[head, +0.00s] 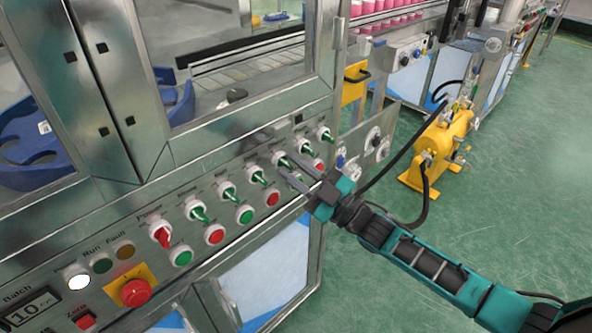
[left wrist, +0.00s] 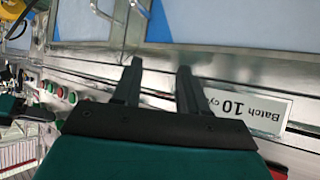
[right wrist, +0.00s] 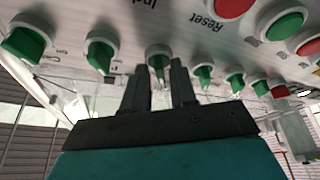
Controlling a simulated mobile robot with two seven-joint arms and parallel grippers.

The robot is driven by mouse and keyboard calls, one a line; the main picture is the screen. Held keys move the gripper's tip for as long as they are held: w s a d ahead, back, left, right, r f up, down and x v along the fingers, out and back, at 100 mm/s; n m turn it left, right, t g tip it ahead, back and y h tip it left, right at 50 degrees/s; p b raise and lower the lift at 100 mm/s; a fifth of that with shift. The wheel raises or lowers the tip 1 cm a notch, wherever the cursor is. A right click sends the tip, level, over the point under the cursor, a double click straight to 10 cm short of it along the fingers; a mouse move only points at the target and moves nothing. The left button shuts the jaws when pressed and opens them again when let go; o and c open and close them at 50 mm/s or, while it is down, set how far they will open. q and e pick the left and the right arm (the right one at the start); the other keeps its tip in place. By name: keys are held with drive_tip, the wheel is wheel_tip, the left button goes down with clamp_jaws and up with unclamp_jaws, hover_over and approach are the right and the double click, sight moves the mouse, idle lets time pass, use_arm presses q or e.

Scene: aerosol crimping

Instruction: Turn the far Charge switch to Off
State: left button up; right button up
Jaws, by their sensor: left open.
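On the front control panel, a row of switches with green handles runs away from me in the head view. The far end one (head: 325,135) has its green handle showing. My right gripper (head: 286,167) is at the panel beside a nearer green switch (head: 281,158). In the right wrist view its two fingers (right wrist: 160,64) are apart, with a green switch (right wrist: 158,50) just beyond and between the tips; contact cannot be told. The switch labels are too small to read surely. My left gripper (left wrist: 158,64) is open and empty near the Batch display (left wrist: 245,108).
A switch with a red handle (head: 160,236) is at the near end of the row. Red and green push buttons (head: 214,235) sit below the switches. A red stop button (head: 135,292) is nearer. A yellow tank (head: 445,135) stands on the green floor to the right.

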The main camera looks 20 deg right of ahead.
drive_tip(key=shift+o, duration=0.6)
use_arm(q)
drive_tip(key=shift+s+f, duration=0.1)
use_arm(e)
drive_tip(key=v, duration=1.3)
drive_tip(key=shift+a, duration=0.1)
use_arm(q)
drive_tip(key=shift+y, duration=0.4)
drive_tip(key=r+p, duration=0.1)
drive_tip(key=p, duration=0.1)
drive_tip(key=a+r+p, duration=0.1)
drive_tip(key=p, duration=0.1)
drive_tip(key=s+a+r+p, duration=0.1)
drive_tip(key=p, duration=0.1)
drive_tip(key=shift+s+a+r+p, duration=0.1)
drive_tip(key=shift+a+r+p, duration=0.15)
drive_tip(key=shift+r+p, duration=0.15)
use_arm(e)
drive_tip(key=s+a+f+m+g+h, duration=0.7)
drive_tip(key=s+a+f+m+h, duration=0.1)
drive_tip(key=a+f+m+h, duration=0.1)
drive_tip(key=shift+s+a+m+g+h, duration=0.2)
drive_tip(key=shift+s+m+g+h, duration=0.1)
drive_tip(key=shift+m, duration=0.4)
